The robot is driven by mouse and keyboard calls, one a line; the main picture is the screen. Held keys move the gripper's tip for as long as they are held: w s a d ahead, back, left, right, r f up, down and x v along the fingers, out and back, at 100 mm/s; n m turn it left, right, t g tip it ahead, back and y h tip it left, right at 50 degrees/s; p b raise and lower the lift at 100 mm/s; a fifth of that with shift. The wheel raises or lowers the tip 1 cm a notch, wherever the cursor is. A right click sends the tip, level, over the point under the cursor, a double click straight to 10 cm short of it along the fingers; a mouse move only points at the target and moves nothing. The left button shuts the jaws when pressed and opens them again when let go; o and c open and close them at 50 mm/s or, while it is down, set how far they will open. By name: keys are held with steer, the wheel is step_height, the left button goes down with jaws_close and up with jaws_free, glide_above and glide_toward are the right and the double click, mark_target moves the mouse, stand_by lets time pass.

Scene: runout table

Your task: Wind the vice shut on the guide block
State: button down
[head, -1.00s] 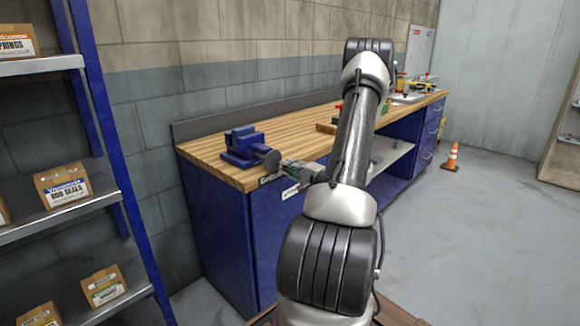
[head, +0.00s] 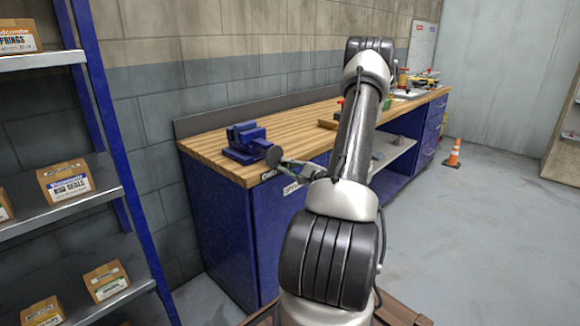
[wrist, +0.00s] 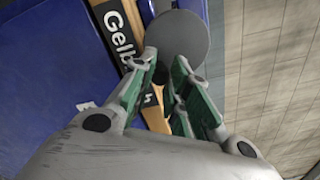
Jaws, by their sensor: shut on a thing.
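The blue vice (head: 244,140) stands on the near left corner of the wooden bench top. A round grey handwheel (head: 273,155) sits at its front end, past the bench edge; it also shows in the wrist view (wrist: 183,36). My gripper (head: 284,162) is at the handwheel. In the wrist view my gripper (wrist: 166,76) has its green-padded fingers on both sides of a small dark handle (wrist: 163,74) by the wheel, and is shut on it. I cannot make out the guide block or the gap between the vice jaws.
The wooden bench top (head: 215,150) runs back along the wall, with tools at its far end. A shelf rack (head: 98,110) with boxes stands at the left. An orange cone (head: 453,155) stands on the open floor at the right.

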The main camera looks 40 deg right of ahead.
steer(key=shift+a+f+m, duration=0.1)
steer(key=shift+a+m, duration=0.15)
steer(key=shift+m, duration=0.55)
steer(key=m, duration=0.3)
steer(key=shift+a+f, duration=0.1)
steer(key=shift+a, duration=0.3)
steer(key=shift+a+m, duration=0.2)
steer(key=shift+m, duration=0.6)
steer(key=c, duration=1.4)
jaws_free()
steer(key=shift+c, duration=0.2)
